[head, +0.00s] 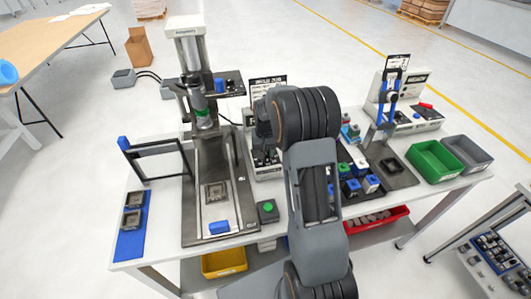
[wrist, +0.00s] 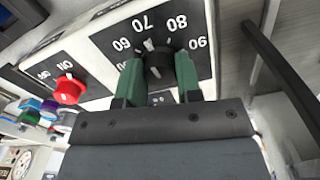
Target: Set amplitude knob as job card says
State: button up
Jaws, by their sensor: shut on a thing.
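The amplitude knob (wrist: 158,68) is black and sits on a dark dial plate (wrist: 205,62) with the numbers 60, 70, 80 and 90 upside down in the wrist view. A white pointer mark on the dial stands close to 70. My gripper (wrist: 158,82) is shut on the knob, one green finger on each side. In the head view my arm hides the gripper and knob. A card (head: 268,80) with a dark header stands behind my arm; its text is too small to read.
A red switch (wrist: 68,89) marked ON is beside the dial. A dark bar (wrist: 275,60) runs along the right in the wrist view. In the head view, a press (head: 195,80) stands left of my arm, and green (head: 435,160) and grey bins stand right.

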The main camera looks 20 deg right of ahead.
aim_at(266, 162)
jog(key=shift+m, duration=0.5)
jog(key=o, duration=0.9)
jog(key=shift+o, duration=0.2)
notch_tip(266, 162, up, 14)
jog(key=b, duration=0.1)
jog(key=shift+a+f, duration=0.1)
dwell(0.4)
jog(key=s+a+n+t, duration=0.2)
jog(key=s+a, duration=0.3)
jog(key=s, duration=0.6)
jog(key=s+a+n+t, duration=0.2)
jog(key=s+a, duration=0.3)
jog(key=s, duration=0.6)
jog(key=shift+a+n, duration=0.2)
jog(key=shift+n, duration=0.5)
